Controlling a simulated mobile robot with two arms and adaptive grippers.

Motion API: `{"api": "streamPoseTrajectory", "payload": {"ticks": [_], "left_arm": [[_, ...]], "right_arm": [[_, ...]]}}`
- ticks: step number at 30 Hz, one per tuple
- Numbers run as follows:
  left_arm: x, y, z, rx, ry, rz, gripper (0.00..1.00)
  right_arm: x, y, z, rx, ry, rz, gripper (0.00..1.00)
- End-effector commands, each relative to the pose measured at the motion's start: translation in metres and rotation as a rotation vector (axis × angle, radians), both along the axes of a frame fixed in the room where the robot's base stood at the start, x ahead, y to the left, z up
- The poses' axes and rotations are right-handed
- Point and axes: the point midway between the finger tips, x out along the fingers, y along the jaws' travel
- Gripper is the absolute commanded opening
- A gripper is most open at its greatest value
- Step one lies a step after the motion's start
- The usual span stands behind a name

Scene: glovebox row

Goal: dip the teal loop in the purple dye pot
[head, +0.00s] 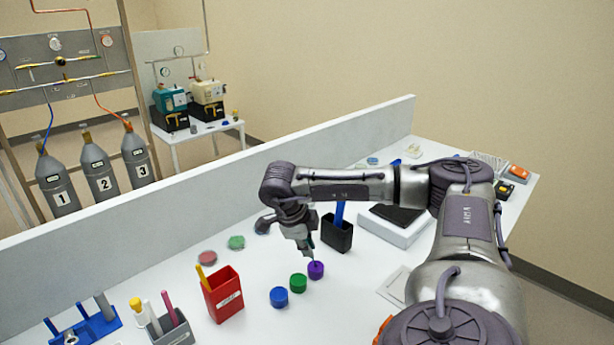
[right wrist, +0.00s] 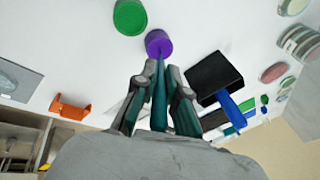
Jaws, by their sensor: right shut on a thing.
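The purple dye pot (head: 316,270) stands on the white bench at the right end of a short row of pots. It also shows in the right wrist view (right wrist: 157,40), just beyond the fingertips. My right gripper (head: 306,245) is above the purple pot, pointing down. In the right wrist view its fingers (right wrist: 159,84) are shut on the teal loop (right wrist: 159,100), whose handle runs between them. The loop's thin far end reaches the purple pot; I cannot tell how deep it is in the dye. My left gripper is not in view.
A green pot (head: 298,283) and a blue pot (head: 279,297) stand close to the left. A red holder (head: 224,297) stands further left. A black holder (head: 336,236) with a blue tool stands close behind the gripper. A low wall (head: 200,215) runs along the bench's back.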

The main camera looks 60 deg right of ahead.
Motion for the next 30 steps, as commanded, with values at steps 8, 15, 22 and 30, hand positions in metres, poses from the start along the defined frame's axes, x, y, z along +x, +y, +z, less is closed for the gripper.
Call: {"api": "streamPoseTrajectory", "payload": {"ticks": [8, 15, 22, 30], "left_arm": [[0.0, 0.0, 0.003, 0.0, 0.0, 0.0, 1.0], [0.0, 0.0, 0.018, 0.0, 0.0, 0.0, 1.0], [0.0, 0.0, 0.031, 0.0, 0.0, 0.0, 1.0], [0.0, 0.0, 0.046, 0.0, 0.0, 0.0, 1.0]], "right_arm": [[0.0, 0.0, 0.003, 0.001, 0.002, 0.0, 0.0], [0.0, 0.0, 0.024, 0.001, 0.001, 0.0, 0.0], [0.0, 0.0, 0.043, 0.0, 0.001, 0.001, 0.0], [0.0, 0.0, 0.064, 0.0, 0.001, 0.001, 0.0]]}}
